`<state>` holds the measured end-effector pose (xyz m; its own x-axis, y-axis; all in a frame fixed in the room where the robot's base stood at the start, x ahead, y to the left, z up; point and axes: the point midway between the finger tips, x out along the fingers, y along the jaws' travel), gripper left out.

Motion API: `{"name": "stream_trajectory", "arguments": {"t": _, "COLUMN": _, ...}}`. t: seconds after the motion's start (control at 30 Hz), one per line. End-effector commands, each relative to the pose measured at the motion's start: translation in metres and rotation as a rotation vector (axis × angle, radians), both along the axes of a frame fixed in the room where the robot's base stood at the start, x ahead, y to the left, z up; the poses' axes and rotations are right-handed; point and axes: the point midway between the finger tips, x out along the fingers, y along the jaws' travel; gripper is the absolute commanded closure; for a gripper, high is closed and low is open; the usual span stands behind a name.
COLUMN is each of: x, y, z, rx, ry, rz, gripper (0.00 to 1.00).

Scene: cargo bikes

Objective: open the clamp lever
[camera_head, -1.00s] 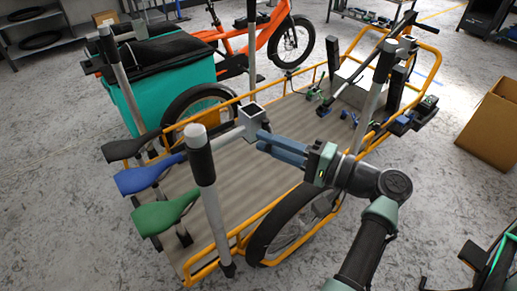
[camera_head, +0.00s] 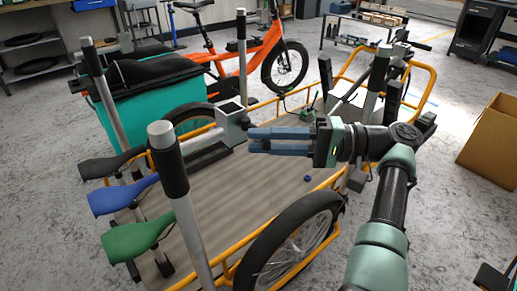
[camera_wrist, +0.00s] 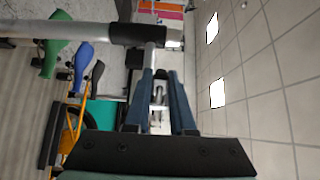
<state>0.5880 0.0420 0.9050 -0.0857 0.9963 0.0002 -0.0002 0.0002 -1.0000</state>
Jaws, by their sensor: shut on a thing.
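A grey square clamp block (camera_head: 233,124) with an open top sits on a bar above the cargo bike's deck in the head view. A small dark piece shows on its right side. My gripper (camera_head: 251,140) reaches in from the right with its blue fingers close together, tips at the block's right side. In the wrist view, the two fingers (camera_wrist: 158,88) stand on either side of small grey metal parts, which I take to be the clamp lever. The lever's exact angle is hidden by the fingers.
A tall grey post with a black sleeve (camera_head: 168,160) stands left of the block. Green (camera_head: 137,240), blue (camera_head: 122,195) and black saddles line the left. A wheel (camera_head: 295,245) and orange rail lie below my arm. A cardboard box (camera_head: 490,140) stands on the floor at right.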

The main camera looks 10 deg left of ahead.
Motion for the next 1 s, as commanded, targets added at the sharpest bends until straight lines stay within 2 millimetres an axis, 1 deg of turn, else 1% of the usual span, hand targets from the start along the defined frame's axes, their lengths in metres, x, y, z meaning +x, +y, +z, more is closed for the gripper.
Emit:
{"name": "stream_trajectory", "arguments": {"t": 0.57, "x": 0.0007, "y": -0.0026, "z": 0.0001, "rx": 0.0, "ry": 0.0, "rz": 0.011, "gripper": 1.0}}
{"name": "stream_trajectory", "arguments": {"t": 0.6, "x": 0.0007, "y": -0.0025, "z": 0.0001, "rx": 0.0, "ry": 0.0, "rz": 0.011, "gripper": 0.72}}
{"name": "stream_trajectory", "arguments": {"t": 0.73, "x": 0.0007, "y": -0.0025, "z": 0.0001, "rx": 0.0, "ry": 0.0, "rz": 0.011, "gripper": 0.49}}
{"name": "stream_trajectory", "arguments": {"t": 0.77, "x": 0.0007, "y": -0.0025, "z": 0.0001, "rx": 0.0, "ry": 0.0, "rz": 0.011, "gripper": 0.47}}
{"name": "stream_trajectory", "arguments": {"t": 1.0, "x": 0.0006, "y": -0.0025, "z": 0.0002, "rx": 0.0, "ry": 0.0, "rz": 0.011, "gripper": 0.47}}
